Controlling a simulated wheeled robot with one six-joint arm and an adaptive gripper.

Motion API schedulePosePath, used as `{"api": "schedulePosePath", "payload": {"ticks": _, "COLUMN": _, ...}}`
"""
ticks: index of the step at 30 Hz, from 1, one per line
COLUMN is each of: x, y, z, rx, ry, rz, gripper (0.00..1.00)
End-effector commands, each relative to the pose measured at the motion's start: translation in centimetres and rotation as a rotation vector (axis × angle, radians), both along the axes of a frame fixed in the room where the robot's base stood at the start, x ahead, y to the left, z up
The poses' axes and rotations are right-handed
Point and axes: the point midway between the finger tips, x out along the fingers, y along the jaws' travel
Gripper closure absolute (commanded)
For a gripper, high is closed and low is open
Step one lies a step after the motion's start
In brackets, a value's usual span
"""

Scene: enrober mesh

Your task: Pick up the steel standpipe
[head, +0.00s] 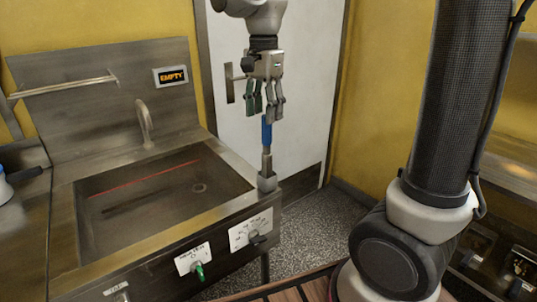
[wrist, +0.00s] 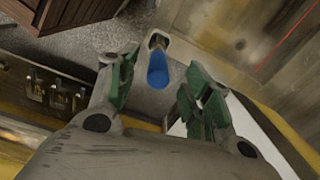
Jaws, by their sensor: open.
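The steel standpipe (head: 267,161) stands upright in a small steel holder (head: 268,184) at the sink's right corner. Its upper part is a blue sleeve (head: 266,134). In the wrist view the blue sleeve (wrist: 158,72) shows end-on between the fingers, with the holder beyond it. My gripper (head: 266,112) points down just above the sleeve, with its fingers spread. In the wrist view the green-padded fingers (wrist: 160,88) lie on both sides of the sleeve with gaps. Whether the sleeve's top reaches between the fingertips is hard to tell.
The steel sink (head: 150,195) with a tap (head: 145,125) lies left of the standpipe; a thin red line crosses its basin. An "EMPTY" sign (head: 172,76) is on the backsplash. A white door (head: 310,100) stands behind my gripper. Speckled floor (head: 315,230) is clear to the right.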

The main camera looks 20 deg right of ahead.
Motion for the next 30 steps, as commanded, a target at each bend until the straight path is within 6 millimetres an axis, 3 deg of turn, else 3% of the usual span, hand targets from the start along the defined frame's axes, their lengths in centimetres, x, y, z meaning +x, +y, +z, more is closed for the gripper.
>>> {"api": "schedulePosePath", "payload": {"ticks": 16, "x": 0.4, "y": -0.9, "z": -7.0, "rx": -0.001, "ry": 0.003, "rz": -0.012, "gripper": 0.50}}
{"api": "schedulePosePath", "payload": {"ticks": 25, "x": 0.5, "y": -0.8, "z": -7.7, "rx": 0.000, "ry": 0.000, "rz": -0.011, "gripper": 0.50}}
{"api": "schedulePosePath", "payload": {"ticks": 30, "x": 0.5, "y": -0.8, "z": -7.7, "rx": 0.000, "ry": 0.000, "rz": -0.011, "gripper": 0.80}}
